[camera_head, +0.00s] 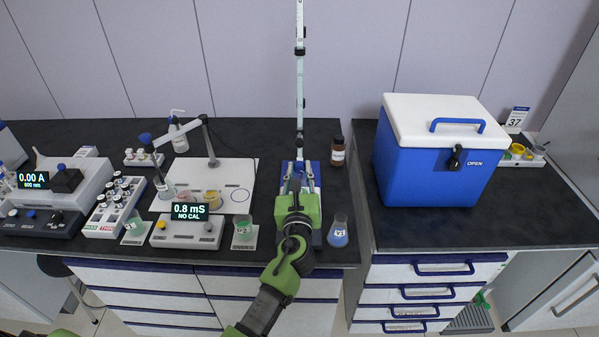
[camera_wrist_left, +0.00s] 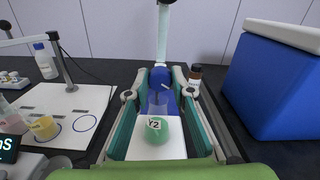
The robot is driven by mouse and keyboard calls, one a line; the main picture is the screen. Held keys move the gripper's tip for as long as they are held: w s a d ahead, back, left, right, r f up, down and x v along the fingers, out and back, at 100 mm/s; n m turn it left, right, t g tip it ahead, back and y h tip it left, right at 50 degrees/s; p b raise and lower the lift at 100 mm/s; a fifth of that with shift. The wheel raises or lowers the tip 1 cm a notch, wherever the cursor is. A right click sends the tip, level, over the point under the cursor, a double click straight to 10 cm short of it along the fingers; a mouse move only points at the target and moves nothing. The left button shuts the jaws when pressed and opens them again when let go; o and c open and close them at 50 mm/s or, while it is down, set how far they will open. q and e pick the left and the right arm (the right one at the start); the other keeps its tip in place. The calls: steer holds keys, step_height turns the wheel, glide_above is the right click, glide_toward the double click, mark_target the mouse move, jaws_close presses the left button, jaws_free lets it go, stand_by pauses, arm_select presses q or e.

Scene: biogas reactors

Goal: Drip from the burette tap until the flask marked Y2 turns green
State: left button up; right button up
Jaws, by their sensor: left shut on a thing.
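A burette (camera_head: 300,75) stands upright on a blue stand (camera_head: 313,172); its lower tube also shows in the wrist view (camera_wrist_left: 163,38). My left gripper (camera_head: 294,184) is at its lower end. In the wrist view the fingertips are shut on the blue burette tap (camera_wrist_left: 161,77), one on each side. The flask marked Y2 (camera_wrist_left: 157,128) stands on a white plate (camera_wrist_left: 177,152) below the tap, seen between the fingers. Its liquid looks green. In the head view my gripper hides the flask and tap. My right gripper is out of view.
A flask with blue liquid (camera_head: 338,233) stands right of the stand, near the bench's front edge. A flask with green liquid (camera_head: 243,228) stands left. A brown bottle (camera_head: 338,151) is behind right. A blue cooler (camera_head: 432,165) stands on the right bench. A conductivity meter (camera_head: 187,233) reads 0.8 mS.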

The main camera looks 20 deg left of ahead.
arm_select(q)
steer(key=n+b, duration=0.1)
steer(key=n, duration=0.2)
steer(key=shift+f, duration=0.15)
steer(key=shift+n+b, duration=0.8)
steer(key=shift+n, duration=0.8)
steer(key=o, duration=1.1)
steer(key=v, duration=1.2)
